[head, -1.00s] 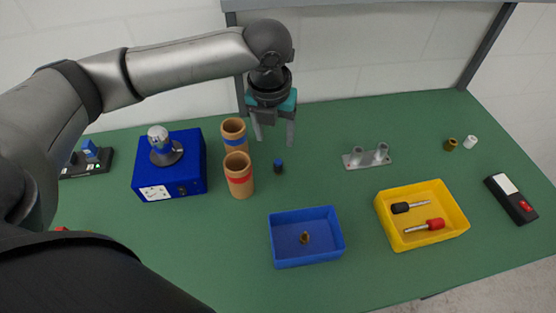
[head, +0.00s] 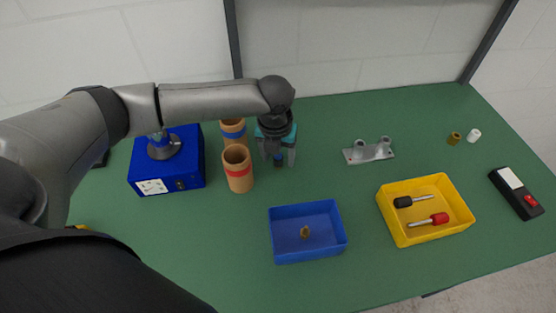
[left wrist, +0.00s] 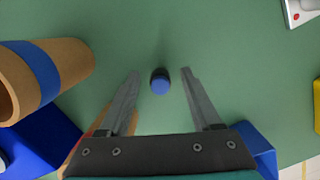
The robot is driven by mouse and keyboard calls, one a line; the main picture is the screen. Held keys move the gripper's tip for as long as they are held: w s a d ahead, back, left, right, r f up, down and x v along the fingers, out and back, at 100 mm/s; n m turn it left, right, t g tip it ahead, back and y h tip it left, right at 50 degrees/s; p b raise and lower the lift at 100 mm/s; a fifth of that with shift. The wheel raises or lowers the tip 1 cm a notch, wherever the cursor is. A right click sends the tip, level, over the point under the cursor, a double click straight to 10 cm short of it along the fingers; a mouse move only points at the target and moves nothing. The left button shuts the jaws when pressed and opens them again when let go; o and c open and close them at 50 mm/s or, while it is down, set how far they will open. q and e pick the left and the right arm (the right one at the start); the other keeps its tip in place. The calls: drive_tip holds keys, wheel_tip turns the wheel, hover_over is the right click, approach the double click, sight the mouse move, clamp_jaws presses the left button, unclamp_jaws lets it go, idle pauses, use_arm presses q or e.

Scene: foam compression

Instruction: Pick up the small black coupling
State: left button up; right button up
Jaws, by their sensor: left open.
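The small black coupling (left wrist: 160,81) has a blue end facing the camera and stands on the green table. In the left wrist view it appears between my two open finger tips, with a gap on each side and touching neither. In the head view my left gripper (head: 278,163) points down over the coupling (head: 279,159), which is partly hidden between the fingers. I cannot tell exactly how far the finger tips are above the table. My right gripper is not in view.
Two cardboard tubes, one with a red band (head: 238,171) and one with a blue band (head: 232,127), stand close left of the gripper. A blue tray (head: 336,245) holds a small brown piece. A grey metal bracket (head: 369,153) and a yellow tray (head: 463,222) stand to the right.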

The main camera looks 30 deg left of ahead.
use_arm(q)
clamp_jaws()
idle(0.5)
